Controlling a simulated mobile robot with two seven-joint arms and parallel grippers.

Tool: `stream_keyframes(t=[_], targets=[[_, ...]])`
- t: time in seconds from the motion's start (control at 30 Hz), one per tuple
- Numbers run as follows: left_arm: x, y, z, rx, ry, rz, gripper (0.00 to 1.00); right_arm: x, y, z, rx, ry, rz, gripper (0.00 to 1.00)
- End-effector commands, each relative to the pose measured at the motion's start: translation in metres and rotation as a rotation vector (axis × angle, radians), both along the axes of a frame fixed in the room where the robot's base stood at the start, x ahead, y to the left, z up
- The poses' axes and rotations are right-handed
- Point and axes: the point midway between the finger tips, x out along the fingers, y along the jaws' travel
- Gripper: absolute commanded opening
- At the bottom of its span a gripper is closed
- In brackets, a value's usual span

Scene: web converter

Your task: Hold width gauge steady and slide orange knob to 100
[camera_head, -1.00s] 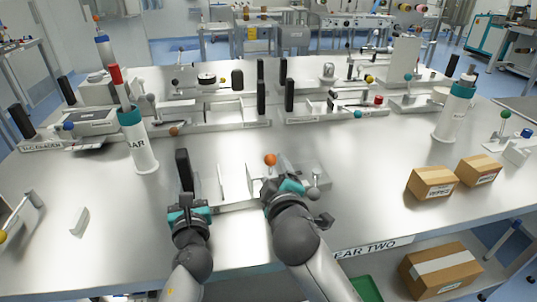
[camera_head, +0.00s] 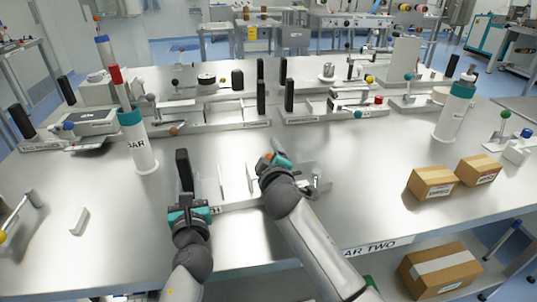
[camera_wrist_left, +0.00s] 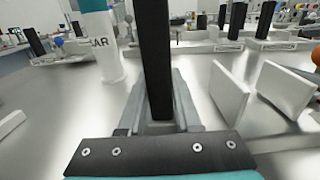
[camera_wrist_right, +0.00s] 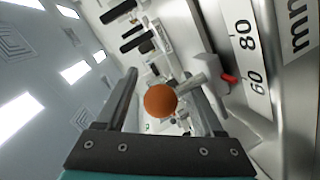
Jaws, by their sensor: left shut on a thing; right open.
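The width gauge (camera_head: 238,203) lies at the near middle of the table, with upright white plates (camera_wrist_left: 229,92) beside my left gripper. My left gripper (camera_head: 187,203) is shut on the gauge's upright black handle (camera_head: 183,166). The orange knob (camera_wrist_right: 160,100) sits between the spread fingers of my right gripper (camera_wrist_right: 165,92), which is open. In the head view the right gripper (camera_head: 272,162) largely hides the knob. In the right wrist view a red pointer (camera_wrist_right: 229,78) is near the 60 mark on the scale (camera_wrist_right: 250,60), with 80 further along.
A white bottle with a teal collar (camera_head: 143,150) stands left of the gauge. Two cardboard boxes (camera_head: 432,183) are on the right. Several fixtures (camera_head: 215,115) line the back. A small white block (camera_head: 79,221) lies at left. Bare table surrounds the gauge.

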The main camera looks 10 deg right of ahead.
Motion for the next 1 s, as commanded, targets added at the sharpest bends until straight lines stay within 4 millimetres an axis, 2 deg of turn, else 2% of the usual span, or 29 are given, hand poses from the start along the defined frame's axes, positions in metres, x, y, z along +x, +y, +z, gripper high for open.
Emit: stream_keyframes(t=[0.03,0.2,0.8,1.0], targets=[[-0.0029,0.0007,-0.0124,-0.001,0.025,0.002,0.00,0.0003,0.0000,-0.0003,0.000,0.000,0.000,0.69],[-0.0029,0.0007,-0.0124,-0.001,0.025,0.002,0.00,0.0001,0.0000,-0.0003,0.000,0.000,0.000,0.69],[-0.0029,0.0012,-0.0124,-0.001,0.025,0.003,0.00,0.0004,-0.0019,0.0006,-0.003,-0.002,-0.003,0.01],[-0.0028,0.0015,-0.0125,-0.001,0.025,0.004,0.00,0.0005,-0.0027,0.0006,-0.005,-0.002,-0.005,0.00]])
